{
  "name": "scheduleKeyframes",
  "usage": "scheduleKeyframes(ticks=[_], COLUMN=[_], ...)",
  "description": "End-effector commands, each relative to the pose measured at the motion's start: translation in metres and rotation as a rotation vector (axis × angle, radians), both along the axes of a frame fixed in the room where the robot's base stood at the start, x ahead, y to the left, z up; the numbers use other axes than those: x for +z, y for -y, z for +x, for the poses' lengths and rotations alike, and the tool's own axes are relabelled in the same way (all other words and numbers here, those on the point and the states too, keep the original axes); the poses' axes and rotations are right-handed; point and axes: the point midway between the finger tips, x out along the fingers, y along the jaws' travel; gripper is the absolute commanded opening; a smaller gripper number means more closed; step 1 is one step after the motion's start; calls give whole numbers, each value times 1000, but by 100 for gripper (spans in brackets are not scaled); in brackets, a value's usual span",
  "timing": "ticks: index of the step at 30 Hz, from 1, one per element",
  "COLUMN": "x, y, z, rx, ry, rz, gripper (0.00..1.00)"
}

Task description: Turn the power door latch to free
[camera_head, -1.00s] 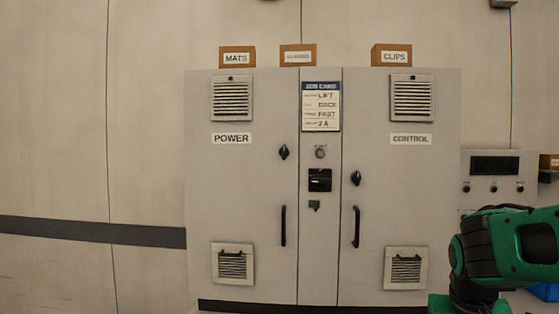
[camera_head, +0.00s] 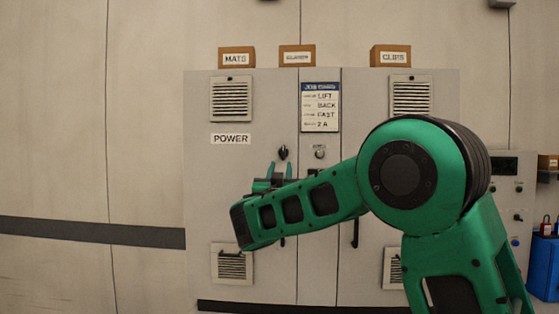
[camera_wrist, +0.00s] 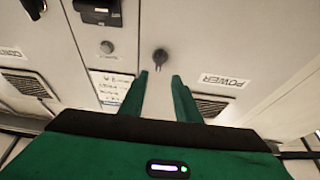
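The power door latch (camera_head: 283,152) is a small black knob on the right side of the power door (camera_head: 214,178). In the wrist view, which shows the cabinet upside down, the latch (camera_wrist: 162,57) lies just beyond the fingertips, between their lines. My gripper (camera_head: 279,168) is just below the latch in the head view. Its two green fingers also show in the wrist view (camera_wrist: 160,76), apart with nothing between them. I see no contact with the latch. My arm hides much of the lower power door, including most of its handle.
The job card (camera_head: 320,107) and a round knob (camera_head: 320,152) are on the middle panel. The control door's vent (camera_head: 411,97) shows at the right. Several boxes, such as the MATS box (camera_head: 237,58), stand on top. A blue container (camera_head: 544,275) is at the far right.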

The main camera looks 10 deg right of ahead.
Motion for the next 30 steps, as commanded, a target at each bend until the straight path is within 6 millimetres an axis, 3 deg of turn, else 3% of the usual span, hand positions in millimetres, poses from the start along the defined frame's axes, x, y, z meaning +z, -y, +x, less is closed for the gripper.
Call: scheduleKeyframes(ticks=[18, 30], x=[35, 40], y=[27, 30], z=[81, 92], rx=[-2, 0], ry=[0, -1], rz=[1, -1], gripper=[30, 30])
